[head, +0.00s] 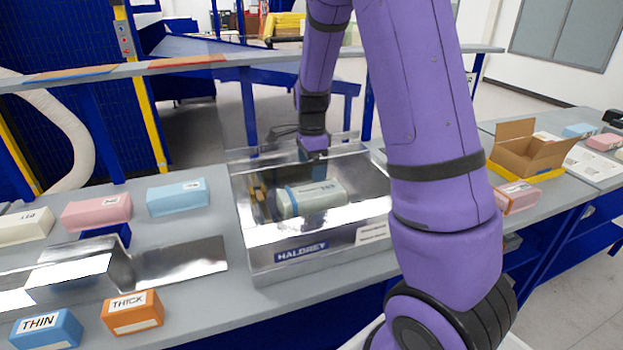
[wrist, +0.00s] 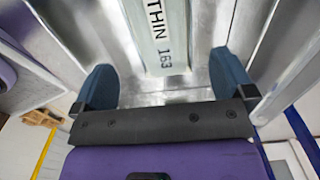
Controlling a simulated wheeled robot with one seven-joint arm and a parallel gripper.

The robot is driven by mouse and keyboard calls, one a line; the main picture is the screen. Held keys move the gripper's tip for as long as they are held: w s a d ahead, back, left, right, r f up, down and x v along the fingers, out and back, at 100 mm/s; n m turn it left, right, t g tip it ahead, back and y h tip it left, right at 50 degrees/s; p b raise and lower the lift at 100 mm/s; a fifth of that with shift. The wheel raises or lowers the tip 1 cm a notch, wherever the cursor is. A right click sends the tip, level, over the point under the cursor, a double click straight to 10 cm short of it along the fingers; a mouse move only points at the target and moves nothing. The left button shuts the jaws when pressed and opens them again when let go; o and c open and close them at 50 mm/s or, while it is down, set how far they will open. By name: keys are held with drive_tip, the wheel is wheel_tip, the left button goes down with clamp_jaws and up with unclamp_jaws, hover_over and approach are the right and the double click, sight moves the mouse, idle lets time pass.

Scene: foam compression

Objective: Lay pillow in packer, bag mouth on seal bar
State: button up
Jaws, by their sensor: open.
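The packer (head: 325,249) is a shiny metal box labelled HALDREY in the middle of the bench. A pale green pillow (head: 318,198) lies inside it, with a blue strip near its left end. In the wrist view the pillow (wrist: 159,30) shows the print "THIN 163". My gripper (wrist: 162,64) is open, its two blue fingers apart on either side of the pillow's printed end, with gaps on both sides. In the head view my wrist is over the packer's back part and the fingers cannot be made out. I cannot pick out the bag mouth or seal bar with certainty.
Left of the packer lie pink (head: 97,212) and light blue (head: 178,198) blocks and a bent metal plate (head: 170,262). THIN (head: 46,328) and THICK (head: 132,312) blocks sit in front. An open cardboard box (head: 530,150) stands right. My arm hides part of the bench.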

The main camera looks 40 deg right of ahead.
drive_tip(key=s+a+r+n+t, duration=0.1)
drive_tip(key=s+a+r+n, duration=0.4)
drive_tip(key=r, duration=0.3)
drive_tip(key=s+a+r+n+t, duration=0.2)
drive_tip(key=s+a+r+n, duration=0.1)
drive_tip(key=s+r+n, duration=0.4)
drive_tip(key=s+a+r+n+t, duration=0.1)
drive_tip(key=s+a+r+n, duration=0.1)
drive_tip(key=s, duration=0.5)
drive_tip(key=s+a+r+n+t, duration=0.1)
drive_tip(key=s+a+r+n, duration=0.2)
drive_tip(key=s+n, duration=0.4)
drive_tip(key=shift+v, duration=0.75)
